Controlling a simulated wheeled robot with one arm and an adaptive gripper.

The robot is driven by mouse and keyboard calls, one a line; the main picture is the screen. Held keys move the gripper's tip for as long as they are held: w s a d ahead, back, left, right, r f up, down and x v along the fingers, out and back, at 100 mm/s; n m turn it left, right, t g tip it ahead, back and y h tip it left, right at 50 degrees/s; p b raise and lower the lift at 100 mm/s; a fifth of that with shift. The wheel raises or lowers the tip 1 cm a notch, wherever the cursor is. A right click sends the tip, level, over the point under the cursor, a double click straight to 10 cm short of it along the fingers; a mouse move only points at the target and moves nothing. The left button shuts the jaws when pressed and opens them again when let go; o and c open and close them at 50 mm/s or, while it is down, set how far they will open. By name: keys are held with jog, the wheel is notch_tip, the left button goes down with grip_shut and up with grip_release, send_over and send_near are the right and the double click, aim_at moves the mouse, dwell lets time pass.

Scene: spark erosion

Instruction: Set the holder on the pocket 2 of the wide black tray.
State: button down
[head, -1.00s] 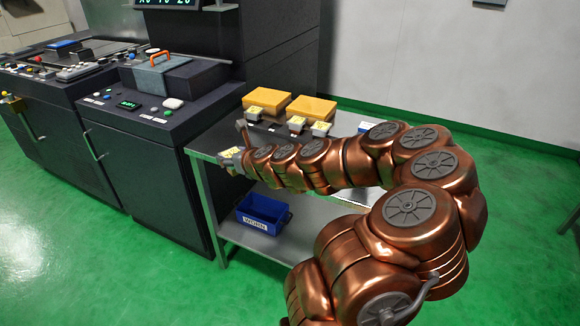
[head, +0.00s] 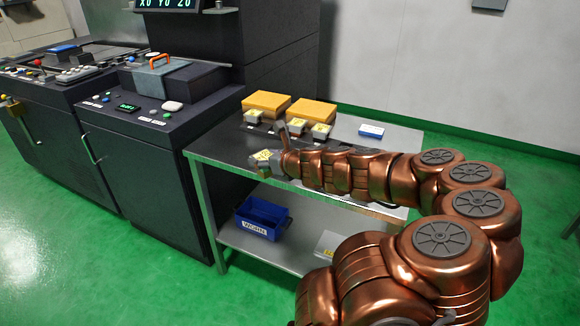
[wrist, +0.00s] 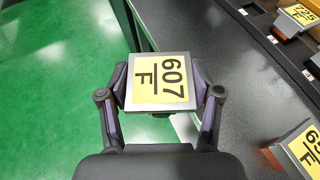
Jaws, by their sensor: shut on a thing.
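My gripper (wrist: 158,100) is shut on a grey holder with a yellow label reading 607 F (wrist: 160,82). In the head view the held holder (head: 263,156) is above the table's near-left part, in front of the wide black tray (head: 273,127), and my gripper (head: 272,160) is partly hidden by my arm. In the wrist view the tray (wrist: 262,22) runs along the right, apart from the held holder.
Two yellow boxes (head: 266,102) (head: 310,108) stand behind the tray. A blue-and-white box (head: 371,131) is at the table's back right. A blue bin (head: 262,217) sits on the lower shelf. A dark machine console (head: 150,105) stands left of the table (head: 215,152).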

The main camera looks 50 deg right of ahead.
jog(key=s+d+b, duration=0.2)
jog(key=s+d, duration=0.2)
jog(key=s, duration=0.1)
jog(key=w+d, duration=0.2)
jog(key=w, duration=0.2)
jog(key=w+d+f+p, duration=0.1)
jog(key=w+d, duration=0.2)
jog(key=w, duration=0.2)
jog(key=w+d, duration=0.3)
jog(key=w, duration=0.2)
jog(key=shift+f, duration=1.95)
jog(key=shift+f, duration=0.15)
jog(key=shift+c, duration=1.1)
grip_release()
